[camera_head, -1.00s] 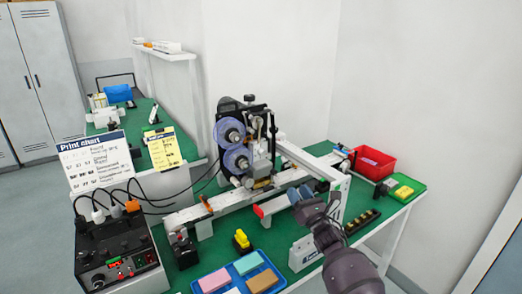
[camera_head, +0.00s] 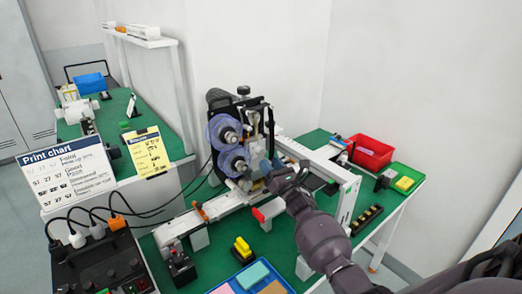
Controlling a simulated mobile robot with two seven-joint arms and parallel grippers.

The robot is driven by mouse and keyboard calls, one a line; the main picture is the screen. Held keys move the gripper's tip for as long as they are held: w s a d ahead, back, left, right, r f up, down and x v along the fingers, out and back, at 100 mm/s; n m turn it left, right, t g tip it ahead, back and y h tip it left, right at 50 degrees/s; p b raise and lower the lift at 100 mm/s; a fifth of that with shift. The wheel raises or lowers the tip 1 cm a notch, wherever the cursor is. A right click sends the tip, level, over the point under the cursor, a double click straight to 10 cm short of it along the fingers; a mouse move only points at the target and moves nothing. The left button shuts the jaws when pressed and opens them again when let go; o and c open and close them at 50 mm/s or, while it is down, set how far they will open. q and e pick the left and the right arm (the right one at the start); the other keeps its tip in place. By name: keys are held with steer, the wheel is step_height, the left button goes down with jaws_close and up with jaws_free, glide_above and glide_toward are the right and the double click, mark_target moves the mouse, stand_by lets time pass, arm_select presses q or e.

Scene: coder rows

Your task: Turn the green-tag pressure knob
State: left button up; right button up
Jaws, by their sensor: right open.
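The coder machine (camera_head: 228,140), with two purple reels and a black knob (camera_head: 243,90) on top, stands on the green-topped bench. I cannot make out a green tag on any knob, so I cannot tell which one is the pressure knob. My right gripper (camera_head: 283,180) is at the lower front right of the machine, over the white conveyor rail. It is open, though its fingers are small and partly merged with the machine behind. I cannot tell if it touches anything. My left gripper is not in view.
A black control box (camera_head: 105,270) with plugged cables is at lower left. A white frame (camera_head: 347,200) and red bin (camera_head: 371,152) stand to the right. A print chart (camera_head: 66,172) stands at left.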

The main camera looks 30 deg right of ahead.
mark_target(263, 153)
steer(key=x, duration=0.4)
steer(key=shift+w, duration=0.1)
steer(key=shift+p+x, duration=0.3)
steer(key=shift+x, duration=0.6)
steer(key=c, duration=0.6)
steer(key=shift+c, duration=0.2)
